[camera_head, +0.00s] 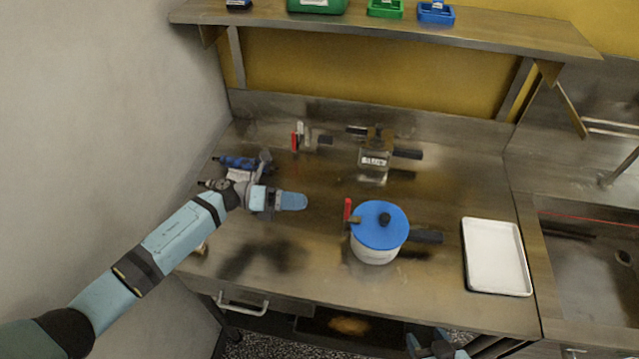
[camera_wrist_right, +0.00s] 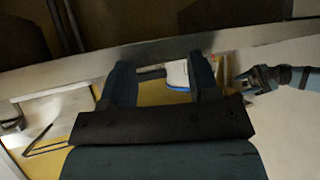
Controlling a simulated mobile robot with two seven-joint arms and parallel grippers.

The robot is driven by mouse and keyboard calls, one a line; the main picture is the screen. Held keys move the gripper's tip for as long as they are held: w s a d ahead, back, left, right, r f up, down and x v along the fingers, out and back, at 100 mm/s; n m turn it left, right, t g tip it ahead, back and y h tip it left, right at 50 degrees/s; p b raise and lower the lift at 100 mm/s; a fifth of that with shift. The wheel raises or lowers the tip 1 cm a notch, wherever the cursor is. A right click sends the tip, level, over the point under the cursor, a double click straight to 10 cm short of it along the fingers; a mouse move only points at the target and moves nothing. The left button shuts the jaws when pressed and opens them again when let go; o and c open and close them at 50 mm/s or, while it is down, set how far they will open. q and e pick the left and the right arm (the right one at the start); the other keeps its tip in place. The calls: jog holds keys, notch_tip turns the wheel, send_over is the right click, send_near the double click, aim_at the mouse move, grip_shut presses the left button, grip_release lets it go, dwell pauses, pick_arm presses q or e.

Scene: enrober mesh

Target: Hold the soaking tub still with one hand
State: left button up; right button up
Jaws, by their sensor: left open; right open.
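The soaking tub seems to be the round white tub (camera_head: 375,254) with a blue lid and dark knob, standing upright on the steel counter. A red piece stands at its left side and a dark bar at its right. My left gripper (camera_head: 298,201) is open over the counter, left of the tub and apart from it. My right gripper (camera_head: 437,348) is low at the counter's front edge, below and right of the tub, partly cut off. In the right wrist view its fingers (camera_wrist_right: 161,72) are apart, with a white and blue thing (camera_wrist_right: 178,74), probably the tub, beyond them.
A white tray (camera_head: 496,257) lies right of the tub, before the sink (camera_head: 590,265). A labelled metal device (camera_head: 374,162) stands behind the tub. Blue tools (camera_head: 238,162) lie near my left wrist. A shelf (camera_head: 480,28) overhangs the back.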

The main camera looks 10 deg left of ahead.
jog(key=w+a+r+n+g+y, duration=0.1)
jog(key=a+r+n+g+y, duration=0.2)
jog(key=a, duration=0.5)
jog(key=w+a+r+g+y, duration=0.1)
jog(key=a+r+g+y, duration=0.1)
jog(key=a+r+g, duration=0.45)
jog(key=n+g+h, duration=0.2)
jog(key=n+h, duration=0.6)
jog(key=n, duration=0.4)
send_near(443, 236)
pick_arm(q)
jog(key=shift+s+d+r, duration=0.1)
jog(key=shift+s, duration=0.15)
pick_arm(e)
jog(key=shift+t, duration=0.25)
notch_tip(443, 236, down, 10)
jog(key=shift+s+a+f, duration=0.15)
jog(key=shift+f, duration=0.05)
grip_shut()
